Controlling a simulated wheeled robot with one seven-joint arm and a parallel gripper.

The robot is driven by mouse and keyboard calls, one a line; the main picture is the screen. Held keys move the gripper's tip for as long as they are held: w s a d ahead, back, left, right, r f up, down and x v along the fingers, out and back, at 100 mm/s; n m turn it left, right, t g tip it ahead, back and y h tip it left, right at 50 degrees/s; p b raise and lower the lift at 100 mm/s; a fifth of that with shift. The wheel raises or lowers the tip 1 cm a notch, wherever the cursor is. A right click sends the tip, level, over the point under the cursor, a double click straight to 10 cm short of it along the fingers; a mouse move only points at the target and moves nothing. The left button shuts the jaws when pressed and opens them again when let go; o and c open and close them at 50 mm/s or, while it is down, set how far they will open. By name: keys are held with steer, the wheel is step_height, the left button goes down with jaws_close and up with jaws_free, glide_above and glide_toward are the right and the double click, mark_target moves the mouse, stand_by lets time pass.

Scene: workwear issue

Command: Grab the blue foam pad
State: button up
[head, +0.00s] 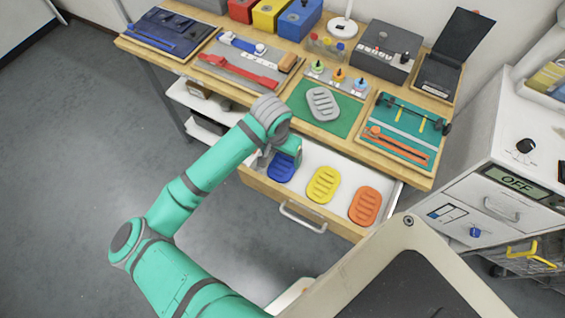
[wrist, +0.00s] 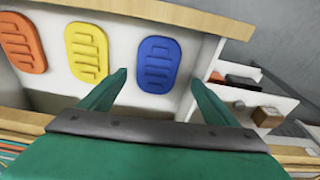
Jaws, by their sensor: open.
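The blue foam pad (head: 282,168) lies in an open white drawer, at its left end in the head view. It is an oval pad with raised ribs. In the wrist view the blue pad (wrist: 158,65) lies ahead of the fingertips, between their lines. My gripper (wrist: 157,85) is open and empty, with its two green fingers apart. In the head view my gripper (head: 277,158) is over the left end of the drawer and hides part of the blue pad. I cannot tell its exact height above the pad.
A yellow pad (head: 324,184) and an orange pad (head: 365,205) lie in the drawer (head: 333,165) to the right. A grey pad (head: 323,104) lies on a green mat on the bench above. The drawer front with its handle (head: 303,217) bounds the near side. Trays fill the bench top.

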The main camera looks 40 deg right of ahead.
mark_target(284, 163)
steer(key=shift+s+d+f, duration=0.1)
steer(key=shift+d+f, duration=0.1)
steer(key=shift+f, duration=0.35)
steer(key=shift+s+d+f, duration=0.1)
steer(key=shift+d+f, duration=0.05)
steer(key=shift+f, duration=0.35)
steer(key=f, duration=0.3)
steer(key=d+f, duration=0.1)
steer(key=f, duration=0.1)
steer(key=shift+w, duration=0.3)
steer(key=shift+r, duration=0.1)
steer(key=c, duration=1.1)
